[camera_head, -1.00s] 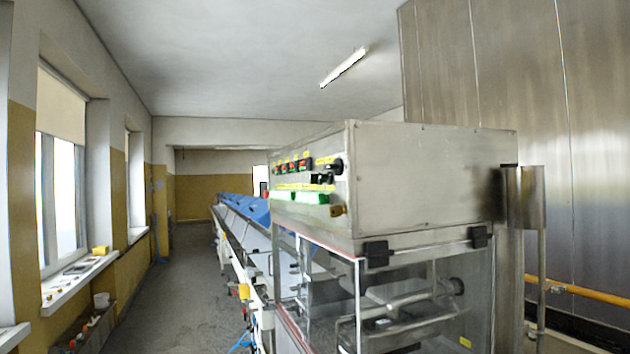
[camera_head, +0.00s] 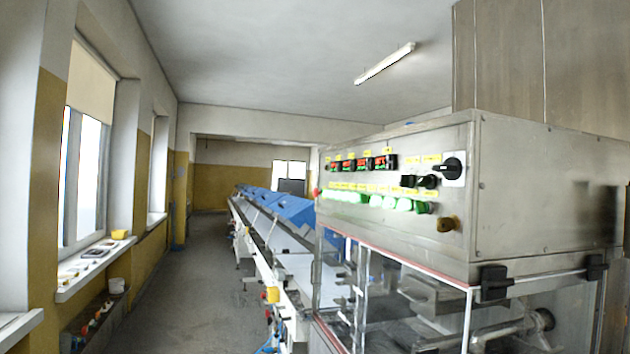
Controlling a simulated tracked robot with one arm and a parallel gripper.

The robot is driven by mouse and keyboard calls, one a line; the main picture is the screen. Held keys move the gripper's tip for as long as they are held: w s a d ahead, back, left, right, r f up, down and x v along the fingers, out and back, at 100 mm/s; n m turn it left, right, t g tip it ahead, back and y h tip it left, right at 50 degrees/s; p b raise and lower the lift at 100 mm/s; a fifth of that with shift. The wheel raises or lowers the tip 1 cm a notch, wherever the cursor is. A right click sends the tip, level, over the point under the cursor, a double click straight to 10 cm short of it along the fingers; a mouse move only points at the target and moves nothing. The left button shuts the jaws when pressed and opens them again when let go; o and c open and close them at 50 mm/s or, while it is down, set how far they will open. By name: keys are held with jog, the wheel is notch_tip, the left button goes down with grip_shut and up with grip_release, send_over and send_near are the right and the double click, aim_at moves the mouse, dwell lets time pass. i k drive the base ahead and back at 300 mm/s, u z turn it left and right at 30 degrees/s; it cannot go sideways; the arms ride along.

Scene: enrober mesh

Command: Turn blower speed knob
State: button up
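The steel control box (camera_head: 545,190) of the enrober stands at the right, its control panel turned partly toward me. On the panel are red digital displays (camera_head: 363,163), a row of lit green buttons (camera_head: 385,201), a large black rotary knob (camera_head: 453,169) on a pale plate, and smaller black knobs (camera_head: 428,182). A brownish knob (camera_head: 446,224) sits at the lower right corner. The yellow labels are too small to read, so I cannot tell which knob sets blower speed. My gripper is not in view.
Below the box is a clear-walled enclosure (camera_head: 400,298) with a steel handle bar. A long conveyor with blue covers (camera_head: 290,212) runs away behind it. The grey floor aisle (camera_head: 200,290) on the left is clear. A window sill (camera_head: 92,262) holds small items.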

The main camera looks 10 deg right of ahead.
aim_at(429, 182)
jog(key=u, duration=0.1)
jog(key=i, duration=1.3)
jog(key=z, duration=0.55)
